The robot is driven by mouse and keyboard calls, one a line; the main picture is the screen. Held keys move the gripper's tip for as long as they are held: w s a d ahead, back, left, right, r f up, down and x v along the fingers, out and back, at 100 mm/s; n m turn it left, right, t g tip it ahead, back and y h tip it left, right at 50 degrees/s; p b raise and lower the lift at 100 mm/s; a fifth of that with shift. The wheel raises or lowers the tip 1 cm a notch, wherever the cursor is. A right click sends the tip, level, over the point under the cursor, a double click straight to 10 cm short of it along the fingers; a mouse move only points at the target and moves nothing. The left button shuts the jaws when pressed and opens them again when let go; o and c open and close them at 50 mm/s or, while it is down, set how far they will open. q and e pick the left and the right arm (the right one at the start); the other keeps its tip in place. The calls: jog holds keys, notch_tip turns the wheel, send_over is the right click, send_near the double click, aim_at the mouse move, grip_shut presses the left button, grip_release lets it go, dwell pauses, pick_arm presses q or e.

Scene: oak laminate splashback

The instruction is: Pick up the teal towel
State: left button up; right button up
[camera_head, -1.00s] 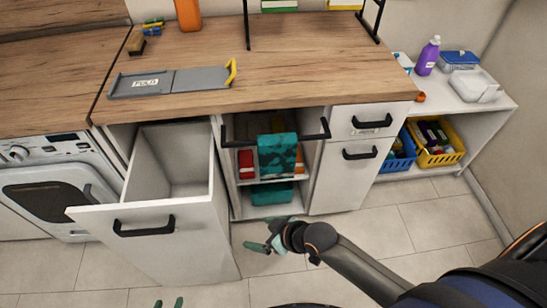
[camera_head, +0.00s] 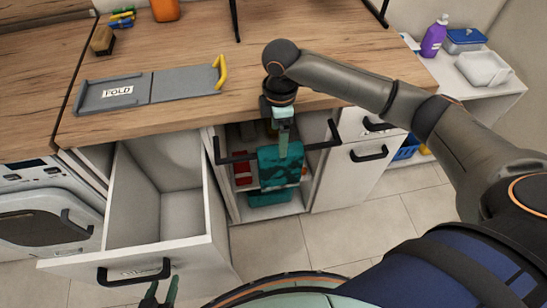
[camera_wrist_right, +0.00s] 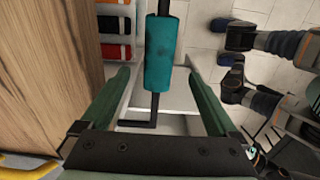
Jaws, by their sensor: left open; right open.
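The teal towel (camera_head: 280,172) has a dark pattern and hangs over a black rail (camera_head: 235,157) in front of an open shelf niche. The towel (camera_wrist_right: 159,55) also shows in the right wrist view, wrapped over the rail between and beyond the fingers. My right gripper (camera_head: 283,143) points down over the towel; its open fingers (camera_wrist_right: 157,85) stand on either side of the rail line. I cannot tell whether they touch the cloth. My left gripper (camera_head: 161,289) is open and empty at the bottom edge, in front of the pulled-out drawer, away from the towel.
An open drawer (camera_head: 120,262) juts out left of the niche. The wooden countertop (camera_head: 210,50) lies above, with a grey folding board (camera_head: 150,90) on it. Closed white drawers (camera_head: 345,180) stand to the right. A teal item (camera_head: 270,197) lies on the low shelf.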

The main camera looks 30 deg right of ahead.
send_over(279, 169)
jog(key=w, duration=0.2)
jog(key=f, duration=0.3)
jog(key=d+f, duration=0.1)
jog(key=f, duration=0.1)
jog(key=shift+s+f+b, duration=0.15)
jog(key=shift+f+b, duration=0.15)
jog(key=f, duration=0.6)
jog(key=shift+w+d+f+b, duration=0.15)
jog(key=shift+w+f+b, duration=0.05)
jog(key=shift+b, duration=0.15)
grip_shut()
jog(key=shift+r, duration=0.1)
